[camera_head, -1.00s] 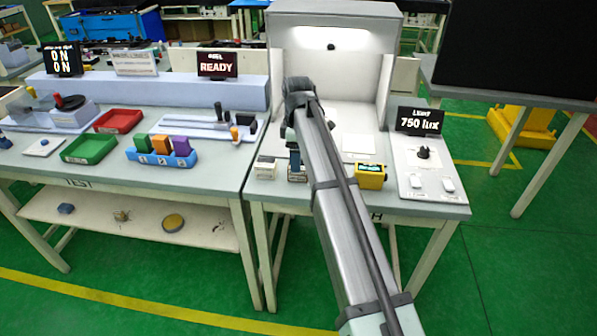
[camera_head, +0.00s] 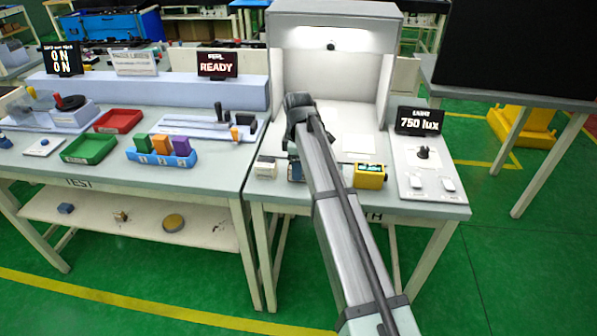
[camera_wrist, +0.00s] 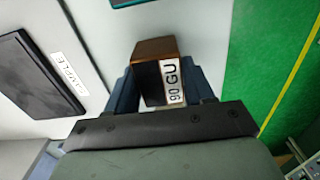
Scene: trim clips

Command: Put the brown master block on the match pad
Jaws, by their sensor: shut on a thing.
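In the head view my arm hides the block and most of the gripper.
The lit booth (camera_head: 334,55) stands at the back of the right table. A "750 lux" display (camera_head: 419,120) and control panel (camera_head: 424,182) are at the right.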

